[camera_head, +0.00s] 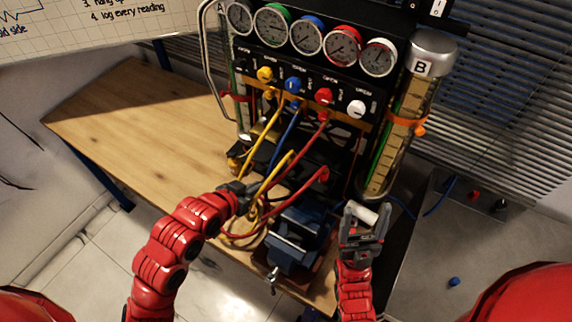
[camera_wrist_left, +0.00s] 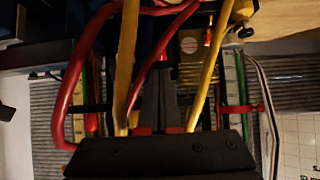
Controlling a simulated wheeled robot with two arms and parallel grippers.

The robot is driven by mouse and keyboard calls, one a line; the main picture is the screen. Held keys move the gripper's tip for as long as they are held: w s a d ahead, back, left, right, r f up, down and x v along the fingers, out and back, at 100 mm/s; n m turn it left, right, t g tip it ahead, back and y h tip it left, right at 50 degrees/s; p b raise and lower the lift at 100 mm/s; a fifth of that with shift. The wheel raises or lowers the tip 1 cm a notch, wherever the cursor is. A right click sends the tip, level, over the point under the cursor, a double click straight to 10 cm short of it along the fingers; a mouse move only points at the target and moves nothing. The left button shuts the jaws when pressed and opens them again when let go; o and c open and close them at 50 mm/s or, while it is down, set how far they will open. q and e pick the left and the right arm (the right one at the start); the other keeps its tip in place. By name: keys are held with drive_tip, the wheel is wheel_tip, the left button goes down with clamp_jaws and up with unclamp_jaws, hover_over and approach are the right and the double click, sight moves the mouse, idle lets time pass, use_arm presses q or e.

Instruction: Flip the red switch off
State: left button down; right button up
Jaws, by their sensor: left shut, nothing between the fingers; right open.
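I cannot make out a red switch for certain in either view. Small white switches (camera_head: 438,8) sit at the top right edge of the head view, partly cut off. A red hose fitting (camera_head: 323,96) is on the black gauge panel, below the red-rimmed gauge (camera_head: 342,46). My left gripper (camera_head: 246,194) is shut and empty, low in front of the panel among the hoses; its closed fingers show in the left wrist view (camera_wrist_left: 161,78). My right gripper (camera_head: 366,213) is open beside the glass column, with a white cylinder showing at its fingers; I cannot tell whether they touch.
Red hoses (camera_head: 299,142) and yellow hoses (camera_head: 266,127) hang around my left gripper. A blue vise (camera_head: 295,243) stands at the table's front. Glass column B (camera_head: 400,130) stands right of the panel. The wooden table (camera_head: 130,115) is bare on the left.

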use_arm(q)
drive_tip(key=shift+s, duration=0.1)
drive_tip(key=b+x, duration=0.4)
drive_tip(key=x, duration=1)
idle(0.4)
